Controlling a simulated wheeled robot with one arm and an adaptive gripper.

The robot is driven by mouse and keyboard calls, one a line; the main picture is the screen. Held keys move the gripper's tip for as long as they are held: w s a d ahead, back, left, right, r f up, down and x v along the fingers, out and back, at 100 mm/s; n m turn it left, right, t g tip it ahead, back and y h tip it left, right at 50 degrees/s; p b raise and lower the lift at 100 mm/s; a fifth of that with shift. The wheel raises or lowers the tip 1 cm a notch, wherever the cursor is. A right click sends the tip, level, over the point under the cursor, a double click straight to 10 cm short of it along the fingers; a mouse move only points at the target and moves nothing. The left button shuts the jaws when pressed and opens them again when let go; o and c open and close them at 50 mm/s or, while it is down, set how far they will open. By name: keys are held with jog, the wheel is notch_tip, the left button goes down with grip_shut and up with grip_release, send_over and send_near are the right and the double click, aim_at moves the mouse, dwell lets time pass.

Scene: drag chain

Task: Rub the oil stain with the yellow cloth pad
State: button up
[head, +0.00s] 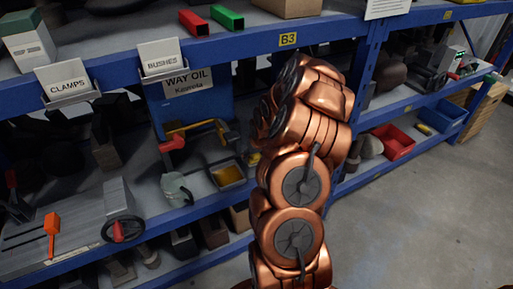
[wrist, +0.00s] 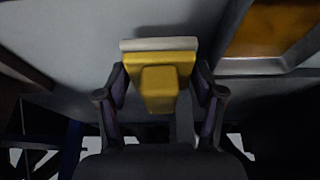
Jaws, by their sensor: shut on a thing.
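My gripper (wrist: 160,100) is shut on the yellow cloth pad (wrist: 160,85) in the wrist view, with one finger at each side. The pad has a raised yellow grip block and a pale strip along its far edge. It is over the grey shelf surface; I cannot tell whether it touches it. In the head view my copper arm hides the gripper, and a small yellow patch (head: 254,159) beside the arm may be the pad. I cannot make out the oil stain in either view.
A metal tray with amber contents (head: 228,176) is close left of my arm; it also shows in the wrist view (wrist: 270,40). A green-grey can (head: 176,188) and a blue WAY OIL box (head: 192,105) stand nearby. The blue shelf edge (head: 215,205) runs in front.

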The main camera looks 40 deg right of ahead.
jog(key=shift+r+p, duration=0.65)
jog(key=shift+r, duration=2)
